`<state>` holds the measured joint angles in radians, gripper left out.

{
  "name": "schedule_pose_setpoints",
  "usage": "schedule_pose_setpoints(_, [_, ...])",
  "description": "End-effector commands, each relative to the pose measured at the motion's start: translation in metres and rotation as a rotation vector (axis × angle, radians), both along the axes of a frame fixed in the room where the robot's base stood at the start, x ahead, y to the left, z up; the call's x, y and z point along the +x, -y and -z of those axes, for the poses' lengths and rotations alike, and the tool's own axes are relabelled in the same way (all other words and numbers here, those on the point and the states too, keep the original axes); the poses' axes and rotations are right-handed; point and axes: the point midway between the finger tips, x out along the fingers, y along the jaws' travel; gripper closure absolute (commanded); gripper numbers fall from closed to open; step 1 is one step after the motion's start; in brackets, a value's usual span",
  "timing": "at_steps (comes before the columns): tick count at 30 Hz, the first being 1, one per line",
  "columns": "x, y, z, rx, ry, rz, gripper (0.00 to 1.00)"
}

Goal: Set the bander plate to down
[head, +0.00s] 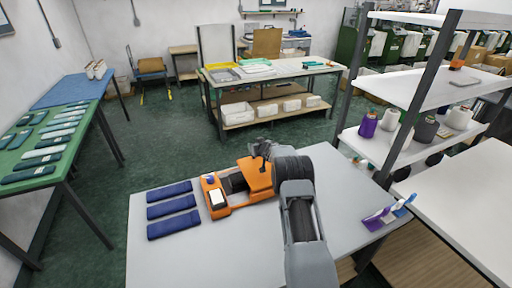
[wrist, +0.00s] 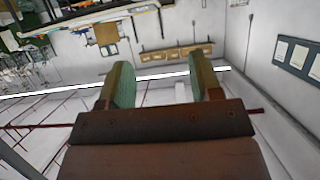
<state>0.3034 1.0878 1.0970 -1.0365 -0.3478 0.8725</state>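The orange bander (head: 215,208) sits on the light grey table in front of me, with a dark middle section and a white panel at its front left. An orange plate-like part (head: 258,176) shows at its right end. It looks raised, but my arm partly covers it and I cannot tell its exact angle. My gripper (head: 261,149) is above and just behind this part, and contact is not visible. In the wrist view my gripper (wrist: 160,82) has its two green-faced fingers wide apart with nothing between them. The bander does not show there.
Three navy folded bundles (head: 172,208) lie left of the bander. The table (head: 250,255) is clear in front. A shelf rack (head: 425,80) with yarn cones stands at right. A purple and blue item (head: 385,215) lies at the table's right edge.

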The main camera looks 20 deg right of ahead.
Motion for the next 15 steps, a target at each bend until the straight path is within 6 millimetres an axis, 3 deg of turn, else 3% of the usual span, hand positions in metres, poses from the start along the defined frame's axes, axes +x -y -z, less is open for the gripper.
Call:
schedule_pose_setpoints(10, [-0.002,0.0,0.001,0.001,-0.003,0.0,0.35])
schedule_pose_setpoints(15, [-0.013,0.001,-0.002,0.002,-0.003,0.001,0.35])
